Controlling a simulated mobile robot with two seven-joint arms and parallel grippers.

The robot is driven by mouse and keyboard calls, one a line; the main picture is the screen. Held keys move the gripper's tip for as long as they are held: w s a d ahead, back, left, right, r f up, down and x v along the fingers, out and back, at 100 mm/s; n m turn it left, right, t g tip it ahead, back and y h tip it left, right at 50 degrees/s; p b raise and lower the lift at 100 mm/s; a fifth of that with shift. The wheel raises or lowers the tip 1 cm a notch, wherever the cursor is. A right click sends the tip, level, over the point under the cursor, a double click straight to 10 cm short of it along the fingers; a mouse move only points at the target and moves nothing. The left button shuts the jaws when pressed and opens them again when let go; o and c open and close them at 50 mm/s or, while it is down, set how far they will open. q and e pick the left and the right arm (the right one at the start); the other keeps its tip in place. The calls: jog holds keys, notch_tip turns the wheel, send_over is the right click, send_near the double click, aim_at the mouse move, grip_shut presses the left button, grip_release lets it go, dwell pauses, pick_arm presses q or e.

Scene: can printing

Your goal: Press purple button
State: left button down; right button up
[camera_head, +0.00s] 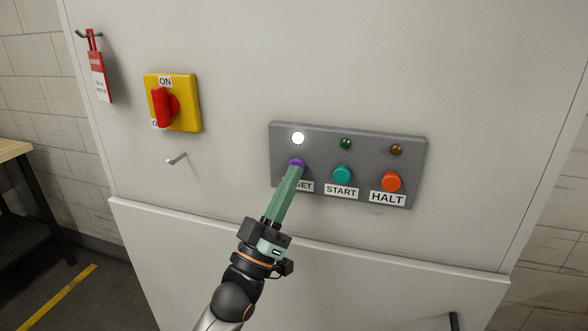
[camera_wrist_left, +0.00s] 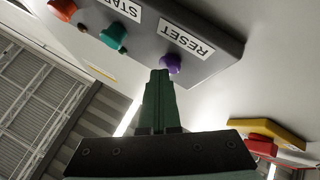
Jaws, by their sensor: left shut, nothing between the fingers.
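The purple button (camera_head: 297,162) is on the left of the grey control panel (camera_head: 320,135), above a label partly covered by my gripper. My left gripper (camera_head: 295,172) is shut and empty, its green fingertips overlapping the lower part of the button in the head view. In the left wrist view the shut fingertips (camera_wrist_left: 160,74) lie right beside the purple button (camera_wrist_left: 170,63), under the RESET label. I cannot tell whether they touch it. The white lamp (camera_head: 298,138) above the button is bright. My right gripper is in neither view.
A teal START button (camera_head: 342,174) and an orange HALT button (camera_head: 391,181) sit to the right on the panel. A yellow switch with a red knob (camera_head: 163,105), a small hook (camera_head: 177,159) and a red tag (camera_head: 99,76) are to the left.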

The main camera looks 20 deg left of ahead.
pick_arm(q)
jog(key=shift+s+p, duration=0.35)
jog(key=shift+s, duration=0.8)
jog(key=s+p, duration=0.1)
jog(key=s, duration=0.4)
jog(key=shift+a, duration=0.1)
